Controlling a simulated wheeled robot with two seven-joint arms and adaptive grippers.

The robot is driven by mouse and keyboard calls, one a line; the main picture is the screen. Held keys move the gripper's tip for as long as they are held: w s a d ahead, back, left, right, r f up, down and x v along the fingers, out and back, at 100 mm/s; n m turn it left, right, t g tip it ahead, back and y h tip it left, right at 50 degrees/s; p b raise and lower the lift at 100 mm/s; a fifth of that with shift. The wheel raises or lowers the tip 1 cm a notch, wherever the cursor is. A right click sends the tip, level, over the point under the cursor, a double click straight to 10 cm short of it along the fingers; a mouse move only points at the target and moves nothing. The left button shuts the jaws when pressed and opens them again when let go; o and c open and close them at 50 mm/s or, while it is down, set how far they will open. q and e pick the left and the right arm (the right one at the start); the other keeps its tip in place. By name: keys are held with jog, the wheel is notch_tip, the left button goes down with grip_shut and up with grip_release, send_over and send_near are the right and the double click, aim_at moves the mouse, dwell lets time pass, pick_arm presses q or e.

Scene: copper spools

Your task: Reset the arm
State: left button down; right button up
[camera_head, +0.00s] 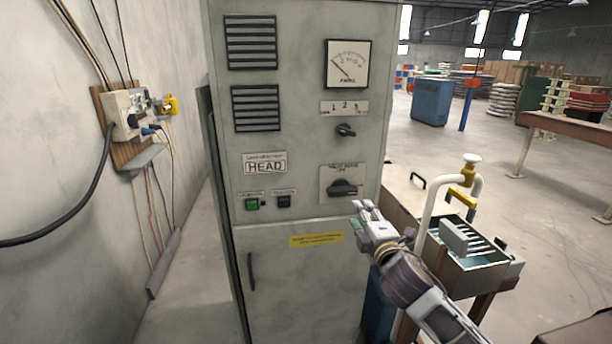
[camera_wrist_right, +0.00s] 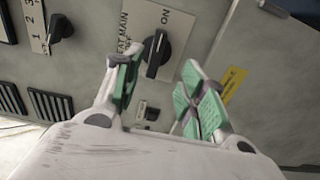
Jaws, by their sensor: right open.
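My right gripper (camera_head: 362,214) is in front of the grey control cabinet (camera_head: 300,210), just below and right of the black rotary main switch (camera_head: 343,188). In the right wrist view its green-padded fingers (camera_wrist_right: 160,95) are spread with nothing between them. The main switch (camera_wrist_right: 156,50) shows just beyond the fingers there, its black knob near the ON mark. The gripper appears apart from the knob. My left gripper is not in view.
A smaller selector knob (camera_head: 345,130) and a meter (camera_head: 347,64) sit higher on the cabinet. A machine with a white pipe (camera_head: 430,215) stands close by on the right. A wall socket box (camera_head: 128,112) with cables is at left. Open floor lies at back right.

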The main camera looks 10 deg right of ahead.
jog(key=d+f+m+g+h, duration=0.1)
jog(key=d+f+m+g, duration=0.15)
jog(key=f, duration=1.15)
jog(key=d+f+m+g, duration=0.2)
jog(key=d+f, duration=0.1)
jog(key=f, duration=1.1)
jog(key=d+f+m+g+h, duration=0.1)
jog(key=d+f+m+g, duration=0.15)
jog(key=f, duration=1.15)
jog(key=s+f+m+g, duration=0.5)
jog(key=s+f+g, duration=0.1)
jog(key=s+f, duration=2.35)
jog(key=s+a+f+m+g, duration=0.1)
jog(key=s+f, duration=0.3)
jog(key=s, duration=0.4)
jog(key=s+a+f+m+g+y, duration=0.1)
jog(key=s+a+f, duration=0.1)
jog(key=s, duration=0.6)
jog(key=s+a+f+m+g, duration=0.1)
jog(key=s+f+g, duration=0.1)
jog(key=s+f, duration=0.3)
jog(key=s, duration=0.4)
jog(key=shift+a+f+m, duration=0.3)
jog(key=shift+a+m, duration=0.1)
